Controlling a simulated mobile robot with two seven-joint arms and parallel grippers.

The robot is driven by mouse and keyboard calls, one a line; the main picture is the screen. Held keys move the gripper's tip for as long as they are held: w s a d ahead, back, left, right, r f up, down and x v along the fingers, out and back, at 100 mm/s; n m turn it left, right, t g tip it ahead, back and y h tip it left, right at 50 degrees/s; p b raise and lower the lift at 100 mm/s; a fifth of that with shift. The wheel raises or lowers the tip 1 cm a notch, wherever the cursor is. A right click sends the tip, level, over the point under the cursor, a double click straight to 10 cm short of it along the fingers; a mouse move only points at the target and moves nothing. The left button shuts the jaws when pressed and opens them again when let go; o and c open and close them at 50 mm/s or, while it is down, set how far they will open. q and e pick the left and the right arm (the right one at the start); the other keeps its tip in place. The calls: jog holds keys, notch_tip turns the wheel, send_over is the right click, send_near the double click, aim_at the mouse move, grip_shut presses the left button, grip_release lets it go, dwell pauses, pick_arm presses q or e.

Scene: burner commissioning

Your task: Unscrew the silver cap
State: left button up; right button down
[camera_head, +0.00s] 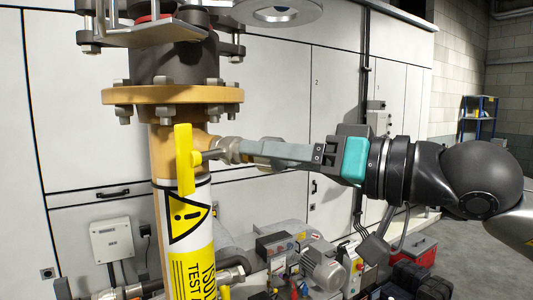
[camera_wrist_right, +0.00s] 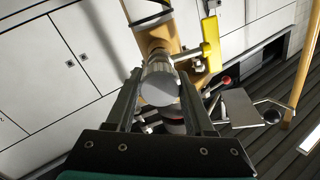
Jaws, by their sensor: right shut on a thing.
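The silver cap (camera_head: 228,150) sits on a short side stub of the vertical yellow pipe (camera_head: 158,160), just below the flange. In the right wrist view its round end face (camera_wrist_right: 159,88) lies between my two fingers. My right gripper (camera_head: 250,153) reaches in level from the right and is shut on the cap; it also shows in the right wrist view (camera_wrist_right: 160,84). The cap's far side is partly hidden by the fingers. A yellow lever handle (camera_head: 184,160) stands upright beside the stub, in front of the pipe. My left gripper is not in view.
A bolted flange (camera_head: 170,95) is close above the cap. A yellow-and-black warning label (camera_head: 190,240) wraps the pipe below. A motor and other machinery (camera_head: 322,268) stand below the right arm. White cabinets (camera_head: 275,85) stand behind.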

jog(key=n, duration=0.7)
jog(key=shift+n, duration=0.4)
jog(key=shift+s+d, duration=0.1)
jog(key=shift+d, duration=0.1)
jog(key=shift+b+v, duration=0.35)
jog(key=shift+v, duration=0.55)
jog(key=p+v, duration=0.4)
jog(key=p, duration=0.2)
jog(key=shift+p, duration=0.3)
